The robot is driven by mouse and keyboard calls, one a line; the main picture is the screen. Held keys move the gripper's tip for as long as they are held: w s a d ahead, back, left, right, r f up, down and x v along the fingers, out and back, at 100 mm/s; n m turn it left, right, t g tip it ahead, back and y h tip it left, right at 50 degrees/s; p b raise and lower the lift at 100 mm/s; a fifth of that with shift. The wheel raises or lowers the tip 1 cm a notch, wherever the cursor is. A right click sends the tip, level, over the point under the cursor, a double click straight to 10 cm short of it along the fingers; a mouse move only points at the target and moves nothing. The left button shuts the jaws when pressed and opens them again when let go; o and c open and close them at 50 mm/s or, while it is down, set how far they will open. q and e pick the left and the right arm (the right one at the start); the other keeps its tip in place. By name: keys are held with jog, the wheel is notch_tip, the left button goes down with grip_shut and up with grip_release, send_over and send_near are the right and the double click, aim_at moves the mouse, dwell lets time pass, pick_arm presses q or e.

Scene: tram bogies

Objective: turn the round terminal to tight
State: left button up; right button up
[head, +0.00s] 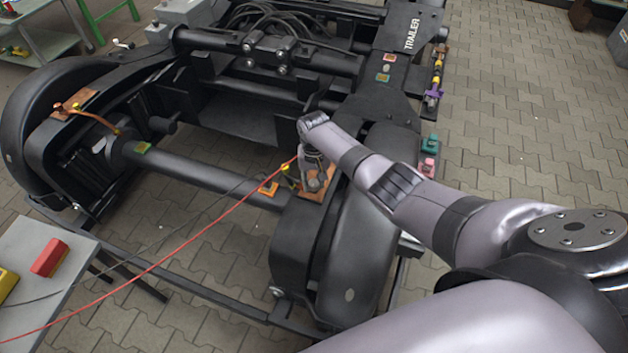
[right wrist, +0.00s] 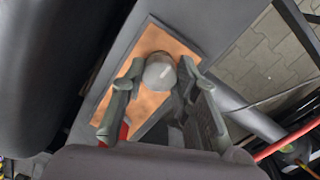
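The round terminal (right wrist: 160,73) is a grey rounded knob on a copper plate (right wrist: 152,103) in the right wrist view. My right gripper (right wrist: 161,76) points down at it, with one finger on each side. The fingertips lie against the knob's left and right sides, and it fills the space between them. In the head view my right gripper (head: 314,178) is over the copper plate on the near right part of the bogie (head: 215,178) and hides the terminal. The knob's lower part and any tightness mark are hidden. My left gripper is out of view.
A red cable (head: 190,240) runs from beside the right gripper to the lower left. A grey table (head: 62,285) with a red block (head: 49,258) stands at lower left. Green and pink parts (head: 429,160) sit right of my wrist. Open paving (head: 530,110) lies at right.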

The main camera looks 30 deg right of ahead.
aim_at(314, 183)
jog(key=o, duration=0.4)
jog(key=shift+o, duration=0.2)
notch_tip(314, 183, up, 12)
dwell(0.5)
dwell(0.5)
